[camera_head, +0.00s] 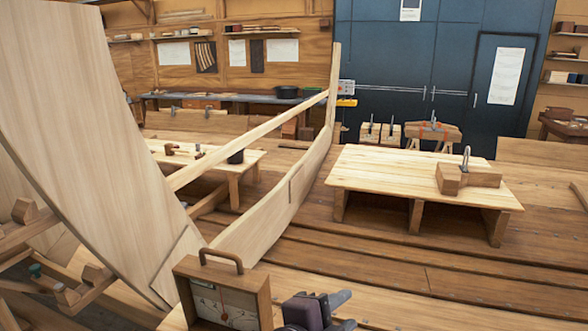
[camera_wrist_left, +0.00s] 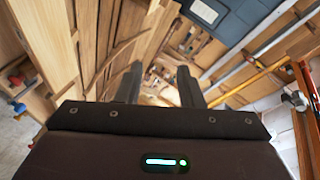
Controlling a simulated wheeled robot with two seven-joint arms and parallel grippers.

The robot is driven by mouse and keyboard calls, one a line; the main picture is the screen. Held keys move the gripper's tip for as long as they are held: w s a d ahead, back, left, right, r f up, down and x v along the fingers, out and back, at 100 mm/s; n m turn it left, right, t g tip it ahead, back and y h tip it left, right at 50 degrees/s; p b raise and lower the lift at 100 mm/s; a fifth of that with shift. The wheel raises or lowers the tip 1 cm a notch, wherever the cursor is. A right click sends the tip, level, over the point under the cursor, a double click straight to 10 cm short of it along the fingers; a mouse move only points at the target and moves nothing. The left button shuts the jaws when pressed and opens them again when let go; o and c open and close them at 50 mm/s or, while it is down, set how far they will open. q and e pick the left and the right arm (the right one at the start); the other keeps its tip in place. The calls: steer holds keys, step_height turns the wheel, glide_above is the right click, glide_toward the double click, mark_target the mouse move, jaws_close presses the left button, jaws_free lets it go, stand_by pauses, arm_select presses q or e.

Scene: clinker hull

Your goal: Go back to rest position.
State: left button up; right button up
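My left gripper (camera_head: 350,309) is at the bottom edge of the head view, right of centre. Its two dark fingers stand apart with nothing between them. In the left wrist view the same fingers (camera_wrist_left: 159,68) are spread and empty, with the wooden floor and planks blurred beyond them. The gripper is close to the right side of a wooden box with a handle (camera_head: 262,302), with a small gap in the picture. My right gripper is in neither view.
A large pale hull plank (camera_head: 85,120) rises at the left. A low wooden table (camera_head: 400,175) with a clamped block (camera_head: 468,179) stands at the right. Another low bench (camera_head: 190,152) is behind the hull. The plank floor at front right is clear.

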arm_select(q)
steer(key=s+a+f+n+g+y, duration=0.2)
steer(key=a+f+n+y, duration=0.4)
steer(key=a+f+n, duration=0.65)
steer(key=s+a+f+n+g+y, duration=0.2)
steer(key=s+a+f+n+g, duration=0.15)
steer(key=s+a+f, duration=0.35)
steer(key=s+a+f+n+g+y, duration=0.2)
steer(key=s+a+f+n, duration=0.25)
steer(key=a, duration=0.35)
step_height(320, 180, down, 37)
steer(key=s+m+g+b, duration=0.1)
steer(key=s+b, duration=0.1)
steer(key=b, duration=0.6)
steer(key=s+a+f+b, duration=0.2)
steer(key=s+f+b, duration=0.1)
steer(key=s+f, duration=0.6)
steer(key=s+a+f+g+b, duration=0.1)
steer(key=s+f+b, duration=0.2)
steer(key=s+f, duration=0.7)
step_height(320, 180, down, 6)
steer(key=shift+s+a+r, duration=0.15)
steer(key=shift+a+r, duration=0.1)
steer(key=shift+a, duration=0.1)
